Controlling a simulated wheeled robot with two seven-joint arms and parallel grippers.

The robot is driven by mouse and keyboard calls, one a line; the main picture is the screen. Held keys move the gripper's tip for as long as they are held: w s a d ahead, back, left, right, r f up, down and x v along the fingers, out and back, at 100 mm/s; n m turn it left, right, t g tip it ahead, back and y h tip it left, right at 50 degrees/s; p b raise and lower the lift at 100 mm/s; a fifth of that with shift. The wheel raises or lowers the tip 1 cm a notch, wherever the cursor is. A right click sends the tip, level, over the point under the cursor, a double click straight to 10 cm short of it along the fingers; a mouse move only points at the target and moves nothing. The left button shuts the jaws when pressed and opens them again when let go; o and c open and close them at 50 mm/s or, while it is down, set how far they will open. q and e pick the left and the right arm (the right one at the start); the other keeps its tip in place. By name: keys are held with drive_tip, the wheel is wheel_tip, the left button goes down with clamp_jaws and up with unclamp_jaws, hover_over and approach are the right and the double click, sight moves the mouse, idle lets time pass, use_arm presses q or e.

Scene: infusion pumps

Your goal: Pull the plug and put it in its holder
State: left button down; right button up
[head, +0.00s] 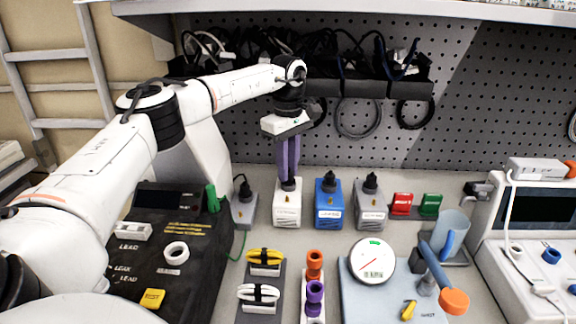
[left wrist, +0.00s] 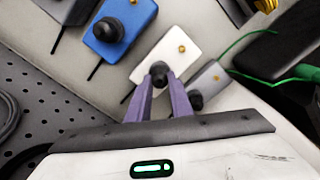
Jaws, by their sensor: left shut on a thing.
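A black plug (head: 288,185) stands upright in the top of the white box (head: 287,211), in the row at the back of the bench. My left gripper (head: 288,180) points straight down over it, its purple fingers shut on the plug. In the left wrist view the black plug (left wrist: 159,69) sits between the fingertips (left wrist: 160,80), over the white box (left wrist: 172,55). The plug looks still seated in the box. I cannot tell which thing is its holder. My right gripper is out of view.
A blue box (head: 328,212) and a grey box (head: 370,214) stand close on the right, a smaller grey box (head: 243,211) on the left, each with a black plug. Black bins (head: 360,88) of cables hang on the pegboard. A scale (head: 372,262) stands in front.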

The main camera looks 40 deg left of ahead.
use_arm(q)
drive_tip(key=c, duration=1)
unclamp_jaws()
drive_tip(key=shift+r, duration=3.5)
